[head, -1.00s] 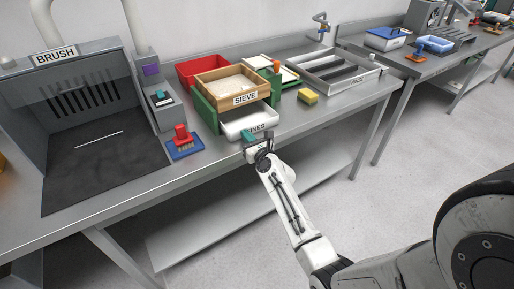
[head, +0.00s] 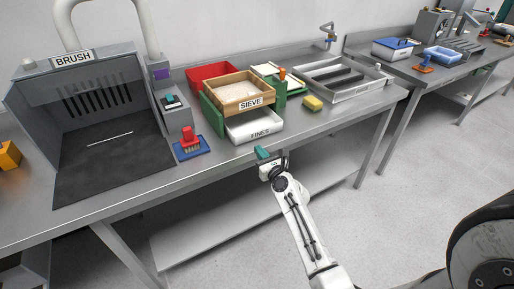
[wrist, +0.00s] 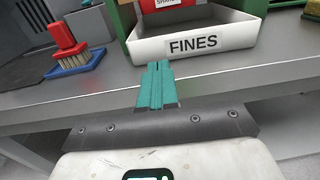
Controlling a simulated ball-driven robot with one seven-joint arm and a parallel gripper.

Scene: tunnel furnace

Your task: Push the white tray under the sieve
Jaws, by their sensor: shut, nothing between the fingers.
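The white tray (head: 256,132), marked FINES, sits on the bench under the front of the wooden sieve (head: 240,93). The sieve rests on green side supports (head: 212,117), and the tray's front sticks out a little past it. The tray's front wall also shows in the wrist view (wrist: 194,44). My gripper (head: 262,152) is at the bench's front edge, in front of the tray and apart from it. Its teal fingers (wrist: 156,84) are shut and empty, pointing toward the tray's front wall, left of its middle. The tray's rear is hidden beneath the sieve.
A red-handled brush (head: 188,143) lies on a blue base left of the sieve. A red bin (head: 212,74) stands behind it. A yellow sponge (head: 313,103) lies to the right. The bench front edge (wrist: 250,87) is close below my fingers.

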